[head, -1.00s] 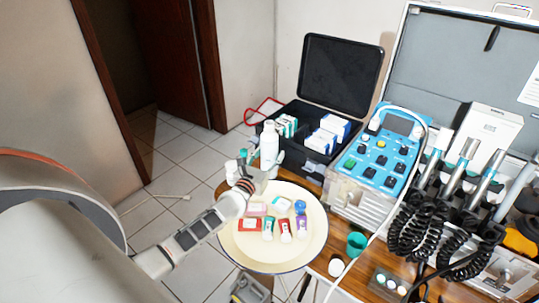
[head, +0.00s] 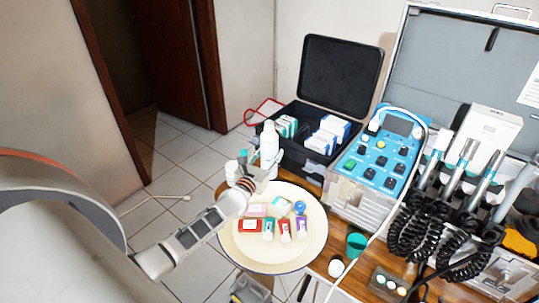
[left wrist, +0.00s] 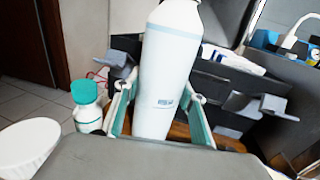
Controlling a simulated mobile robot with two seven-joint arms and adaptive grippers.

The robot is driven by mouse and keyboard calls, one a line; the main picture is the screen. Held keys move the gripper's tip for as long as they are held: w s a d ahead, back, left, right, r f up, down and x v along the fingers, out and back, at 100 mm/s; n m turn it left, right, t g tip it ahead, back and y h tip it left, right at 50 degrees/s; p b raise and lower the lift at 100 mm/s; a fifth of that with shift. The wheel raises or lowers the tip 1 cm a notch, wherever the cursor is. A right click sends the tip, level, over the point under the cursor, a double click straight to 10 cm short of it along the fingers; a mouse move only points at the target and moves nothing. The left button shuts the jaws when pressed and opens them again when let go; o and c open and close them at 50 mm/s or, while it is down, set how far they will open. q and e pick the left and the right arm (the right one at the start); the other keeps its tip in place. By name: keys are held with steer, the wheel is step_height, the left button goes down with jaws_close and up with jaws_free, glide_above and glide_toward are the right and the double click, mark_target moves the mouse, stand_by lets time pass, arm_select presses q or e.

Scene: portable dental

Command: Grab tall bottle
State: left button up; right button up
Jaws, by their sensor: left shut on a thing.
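The tall white bottle (head: 269,141) stands upright at the back left of the wooden table, in front of the black case. In the left wrist view the bottle (left wrist: 168,75) fills the space between the fingers, with a pale blue band near its shoulder and small lettering low on its side. My left gripper (head: 266,160) is shut on it, with a finger on each side; it also shows in the left wrist view (left wrist: 160,112). The bottle's base is hidden. My right gripper is not in view.
A small teal-capped bottle (left wrist: 86,105) and a white cup (left wrist: 28,146) are close on the left. A round tray (head: 262,258) holds several tubes and small boxes. The open black case (head: 316,160) is behind; the blue unit (head: 383,150) stands right.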

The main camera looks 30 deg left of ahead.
arm_select(q)
step_height(320, 180, up, 7)
steer(key=p, duration=0.5)
step_height(320, 180, up, 2)
steer(key=shift+r+p, duration=0.2)
steer(key=shift+p, duration=0.45)
steer(key=shift+r, duration=0.9)
step_height(320, 180, up, 8)
glide_above(267, 130)
steer(key=w, duration=0.2)
steer(key=shift+s+r, duration=0.1)
steer(key=shift+r, duration=0.05)
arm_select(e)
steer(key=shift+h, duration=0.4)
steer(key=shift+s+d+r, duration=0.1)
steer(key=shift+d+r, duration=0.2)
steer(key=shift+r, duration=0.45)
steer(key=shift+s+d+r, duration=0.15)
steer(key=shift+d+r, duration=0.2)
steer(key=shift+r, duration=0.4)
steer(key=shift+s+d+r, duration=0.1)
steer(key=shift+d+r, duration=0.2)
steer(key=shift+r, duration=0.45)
